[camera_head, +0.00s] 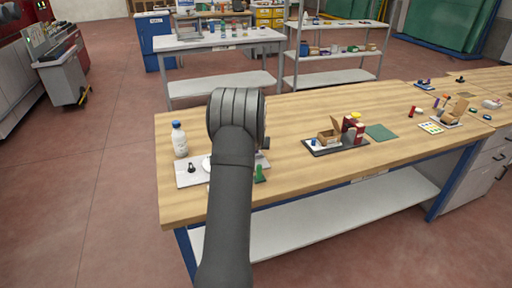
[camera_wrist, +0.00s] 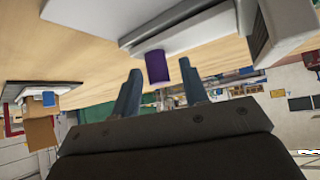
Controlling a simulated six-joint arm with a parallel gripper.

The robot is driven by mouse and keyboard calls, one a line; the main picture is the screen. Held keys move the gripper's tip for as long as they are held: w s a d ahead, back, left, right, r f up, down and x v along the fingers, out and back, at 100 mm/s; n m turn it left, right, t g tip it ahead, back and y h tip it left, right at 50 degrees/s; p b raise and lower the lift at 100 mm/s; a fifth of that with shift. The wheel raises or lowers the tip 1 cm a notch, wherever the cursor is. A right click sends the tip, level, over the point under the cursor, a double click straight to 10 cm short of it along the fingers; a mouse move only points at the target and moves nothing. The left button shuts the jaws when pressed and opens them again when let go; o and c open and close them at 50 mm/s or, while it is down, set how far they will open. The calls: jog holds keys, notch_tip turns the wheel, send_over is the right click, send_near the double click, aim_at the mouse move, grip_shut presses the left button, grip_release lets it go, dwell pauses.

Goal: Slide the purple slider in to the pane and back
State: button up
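The purple slider (camera_wrist: 156,66) shows in the wrist view as a small dark purple block at the edge of a pale grey plate or rail (camera_wrist: 190,38). My gripper (camera_wrist: 160,64) is open, with one finger on each side of the slider. Gaps show between the slider and both fingers, so it is not clamped. In the head view my arm hides the slider and most of the device; a light grey base plate (camera_head: 187,174) shows beside the arm on the wooden bench. I cannot make out the pane clearly in either view.
A white bottle with a blue cap (camera_head: 179,139) stands left of my arm. A green piece (camera_head: 260,173) is just right of it. A dark tray (camera_head: 320,150) with a cardboard box and red containers lies farther right. Bare bench (camera_head: 290,115) lies between.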

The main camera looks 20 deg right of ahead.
grip_shut()
jog(key=shift+a, duration=2.35)
jog(key=shift+c, duration=0.2)
grip_release()
jog(key=shift+a, duration=0.1)
jog(key=shift+o, duration=0.4)
